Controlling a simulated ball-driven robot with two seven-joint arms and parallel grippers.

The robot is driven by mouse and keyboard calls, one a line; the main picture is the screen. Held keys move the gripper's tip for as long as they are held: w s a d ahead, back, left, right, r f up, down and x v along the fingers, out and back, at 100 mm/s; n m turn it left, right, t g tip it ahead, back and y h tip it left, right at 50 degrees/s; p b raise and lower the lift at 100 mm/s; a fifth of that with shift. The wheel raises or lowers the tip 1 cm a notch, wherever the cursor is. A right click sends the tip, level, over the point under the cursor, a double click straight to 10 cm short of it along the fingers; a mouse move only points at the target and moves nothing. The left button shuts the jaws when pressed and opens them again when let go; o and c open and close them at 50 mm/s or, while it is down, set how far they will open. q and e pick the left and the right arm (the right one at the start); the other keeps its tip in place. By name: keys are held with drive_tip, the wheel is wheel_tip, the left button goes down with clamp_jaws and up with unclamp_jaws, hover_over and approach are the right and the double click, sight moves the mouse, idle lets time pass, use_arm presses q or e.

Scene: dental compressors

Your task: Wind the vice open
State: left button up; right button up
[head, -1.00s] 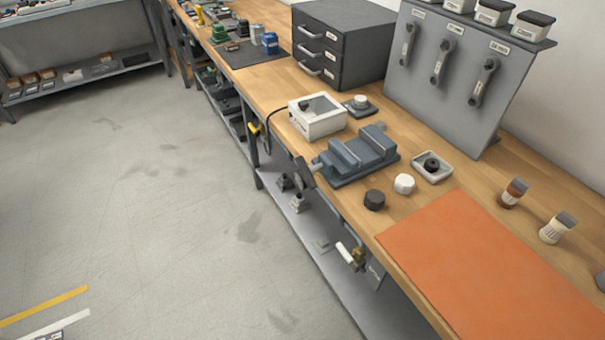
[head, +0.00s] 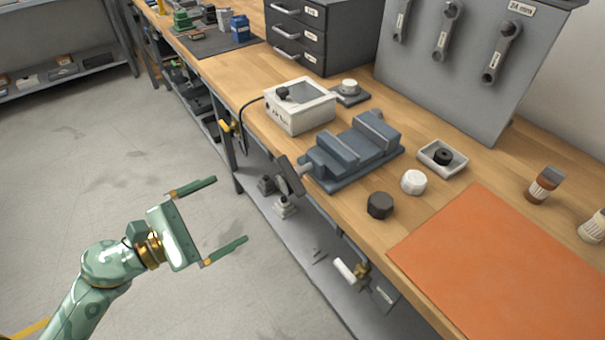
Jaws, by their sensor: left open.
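The blue-grey vice (head: 350,155) sits on the wooden workbench near its front edge. Two jaw blocks stand on its base with a gap between them. Its dark crank handle (head: 290,177) sticks out past the bench's front edge, on the vice's left side. My left gripper (head: 231,216) is open and empty, over the floor in front of the bench. Its two green fingers point right toward the bench, lower left of the handle and apart from it. My right gripper is not in the picture.
A white box (head: 300,108) stands left of the vice. A black knob (head: 380,205), a white knob (head: 414,182) and a small tray (head: 442,158) lie close right. An orange mat (head: 500,265) covers the bench further right.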

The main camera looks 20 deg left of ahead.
sight(287, 178)
use_arm(q)
drive_tip(key=x, duration=1.5)
drive_tip(key=shift+w+d+p, duration=0.25)
drive_tip(key=shift+w+p, duration=0.05)
drive_tip(key=shift+p, duration=0.1)
drive_tip(key=c, duration=0.9)
